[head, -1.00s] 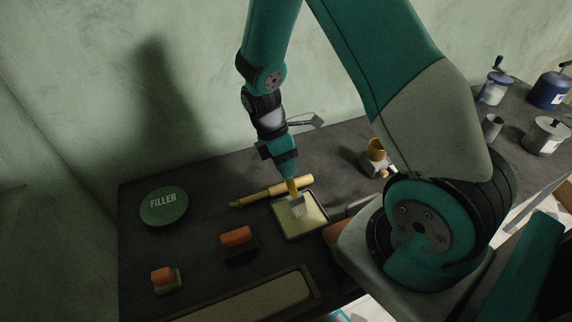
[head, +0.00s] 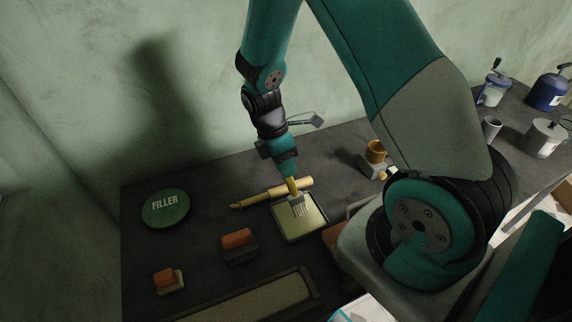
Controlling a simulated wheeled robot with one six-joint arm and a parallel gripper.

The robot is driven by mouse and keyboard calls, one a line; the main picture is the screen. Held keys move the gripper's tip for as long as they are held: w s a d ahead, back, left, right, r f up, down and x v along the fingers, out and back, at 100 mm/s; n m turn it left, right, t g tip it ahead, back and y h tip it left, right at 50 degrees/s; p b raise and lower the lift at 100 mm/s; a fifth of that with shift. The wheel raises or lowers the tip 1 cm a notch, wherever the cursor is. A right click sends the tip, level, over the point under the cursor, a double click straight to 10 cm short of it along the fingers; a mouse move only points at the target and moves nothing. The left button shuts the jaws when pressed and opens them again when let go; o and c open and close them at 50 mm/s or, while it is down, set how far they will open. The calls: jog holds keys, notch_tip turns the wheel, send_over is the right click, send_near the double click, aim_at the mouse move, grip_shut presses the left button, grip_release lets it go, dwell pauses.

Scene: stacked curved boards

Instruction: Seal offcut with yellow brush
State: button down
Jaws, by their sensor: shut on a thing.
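My gripper (head: 291,177) points down and is shut on the yellow brush (head: 294,186), whose pale bristles (head: 301,206) hang over a shallow tray of pale yellow-green liquid (head: 302,225). I cannot tell whether the bristles touch the liquid. A long, pale board (head: 240,304) lies in a dark frame at the front edge of the picture, partly cut off; I cannot tell whether it is the offcut.
Two orange-topped blocks (head: 238,241) (head: 168,278) and a green FILLER tin (head: 165,207) stand to the left. Pots stand at the far right.

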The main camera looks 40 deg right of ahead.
jog(key=shift+r+p, duration=2.2)
jog(key=shift+r, duration=0.6)
